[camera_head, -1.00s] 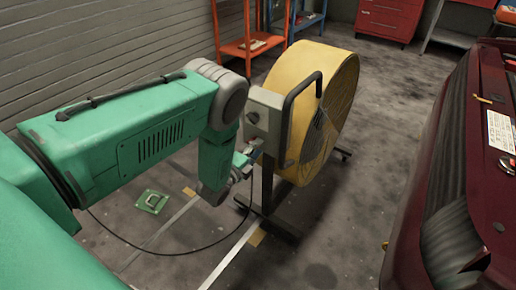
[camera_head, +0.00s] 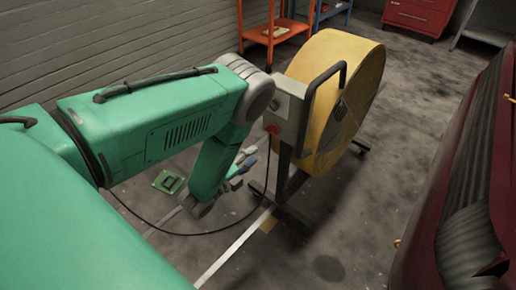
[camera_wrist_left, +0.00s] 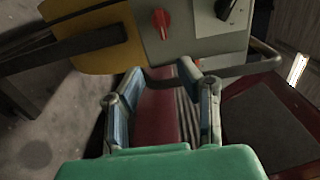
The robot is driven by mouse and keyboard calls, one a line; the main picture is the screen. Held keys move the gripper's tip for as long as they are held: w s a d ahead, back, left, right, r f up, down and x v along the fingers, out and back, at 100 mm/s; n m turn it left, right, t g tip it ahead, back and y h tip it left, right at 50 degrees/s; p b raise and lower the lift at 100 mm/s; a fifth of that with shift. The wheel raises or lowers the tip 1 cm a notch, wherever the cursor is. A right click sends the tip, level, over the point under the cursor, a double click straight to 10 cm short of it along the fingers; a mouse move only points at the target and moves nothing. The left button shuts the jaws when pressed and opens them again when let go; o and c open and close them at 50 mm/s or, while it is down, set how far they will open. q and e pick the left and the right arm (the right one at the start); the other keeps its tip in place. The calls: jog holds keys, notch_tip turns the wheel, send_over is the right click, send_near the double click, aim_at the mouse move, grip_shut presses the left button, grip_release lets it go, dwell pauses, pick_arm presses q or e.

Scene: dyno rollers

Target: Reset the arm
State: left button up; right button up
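My green left arm (camera_head: 150,125) reaches in from the left in the head view. Its left gripper (camera_head: 247,167) is low, left of the fan's grey control box (camera_head: 288,108), with a visible gap between them. In the left wrist view, the gripper's two fingers (camera_wrist_left: 162,75) stand apart with nothing between them; the control box (camera_wrist_left: 212,28) and its red knob (camera_wrist_left: 160,20) are beyond them. The large yellow drum fan (camera_head: 345,55) stands upright on a dark wheeled stand. My right gripper is not in view.
A dark red car (camera_head: 470,190) stands on the right, across open floor from the fan. A black cable (camera_head: 190,233) lies on the floor below my arm. An orange shelf (camera_head: 268,30) and red cabinet (camera_head: 418,15) are at the back.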

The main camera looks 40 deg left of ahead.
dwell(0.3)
pick_arm(q)
jog(key=s+d+f+n+g+y, duration=0.2)
jog(key=s+d+f+n+g, duration=0.1)
jog(key=s+f+n+g, duration=0.45)
jog(key=s+d+r+n+g, duration=0.1)
jog(key=s+n+g, duration=0.4)
jog(key=s, duration=0.5)
jog(key=s+d+r+n+g, duration=0.1)
jog(key=s+d+n+g, duration=0.3)
jog(key=s, duration=0.5)
jog(key=shift+s+r+n+g+h, duration=0.35)
jog(key=shift+r+n+h, duration=0.05)
jog(key=shift+n, duration=0.55)
jog(key=shift+w+a, duration=0.1)
jog(key=shift+w+f, duration=0.1)
